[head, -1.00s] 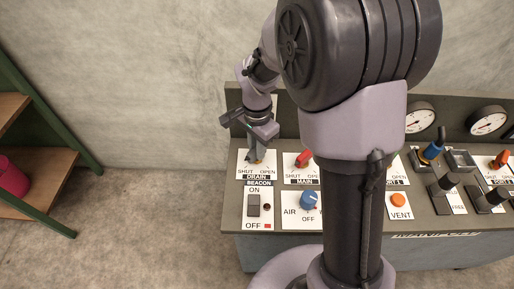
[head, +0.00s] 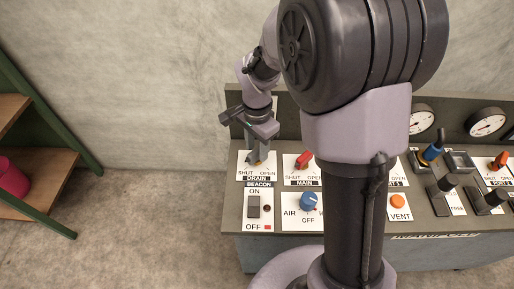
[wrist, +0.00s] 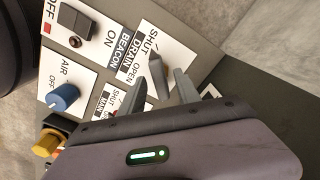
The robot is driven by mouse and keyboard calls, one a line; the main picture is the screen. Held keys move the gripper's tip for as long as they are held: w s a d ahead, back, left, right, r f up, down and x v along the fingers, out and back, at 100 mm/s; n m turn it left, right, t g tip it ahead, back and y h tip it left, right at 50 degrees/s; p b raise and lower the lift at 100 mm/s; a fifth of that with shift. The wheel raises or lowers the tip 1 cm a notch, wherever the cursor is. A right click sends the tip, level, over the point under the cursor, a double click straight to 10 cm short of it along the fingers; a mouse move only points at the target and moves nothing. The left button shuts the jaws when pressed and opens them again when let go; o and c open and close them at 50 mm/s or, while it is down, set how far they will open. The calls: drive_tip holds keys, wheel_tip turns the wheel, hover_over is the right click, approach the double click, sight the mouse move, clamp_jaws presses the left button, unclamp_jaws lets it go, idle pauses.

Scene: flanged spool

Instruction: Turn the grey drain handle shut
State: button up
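The grey drain handle is on the white DRAIN plate (head: 241,172) at the panel's left end. My gripper (head: 256,158) points down over this plate and hides most of the handle in the head view. In the wrist view, my gripper (wrist: 171,82) shows two grey fingers standing apart over the DRAIN plate (wrist: 126,63), with white plate visible in the gap. I cannot clearly tell the handle from the fingers there, nor whether they touch it. The SHUT and OPEN labels are readable, but the handle's exact angle is not clear.
Right of the plate is the red MAIN handle (head: 304,159). In front are the BEACON switch (head: 253,206) and the blue AIR knob (head: 308,201). The orange VENT button (head: 397,201) is farther right. A shelf (head: 35,168) stands at the left, with open floor between.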

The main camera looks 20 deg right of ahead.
sight(257, 150)
wheel_tip(257, 150, up, 16)
drive_tip(key=p, duration=0.6)
drive_tip(key=shift+r, duration=0.15)
